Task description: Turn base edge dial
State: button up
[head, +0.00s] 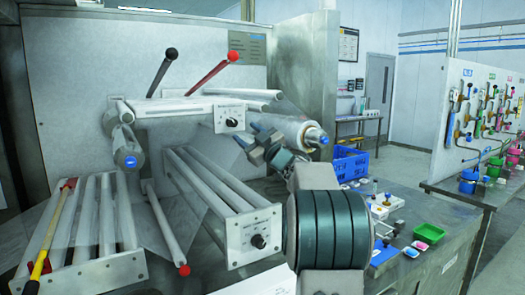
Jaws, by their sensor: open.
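A black dial (258,241) sits on a white plate at the near end of the lower roller base. A second black dial (231,122) sits on a similar plate at the end of the upper crossbar. My gripper (248,136) is open, with nothing visible between its fingers. In the picture it is just below and right of the upper dial, and well above the lower dial. Both dials are in clear view. Their exact pointer settings are too small to read.
Rollers (205,180) and a clear sloping panel (165,225) fill the left. Black-knobbed (171,53) and red-knobbed (233,56) levers rise above. A yellow-and-red tool (45,245) leans at left. A blue crate (350,163) and small trays (429,233) stand on the metal bench at right.

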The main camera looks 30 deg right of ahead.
jog(key=b+v, duration=0.1)
jog(key=v, duration=0.6)
jog(key=shift+s, duration=0.2)
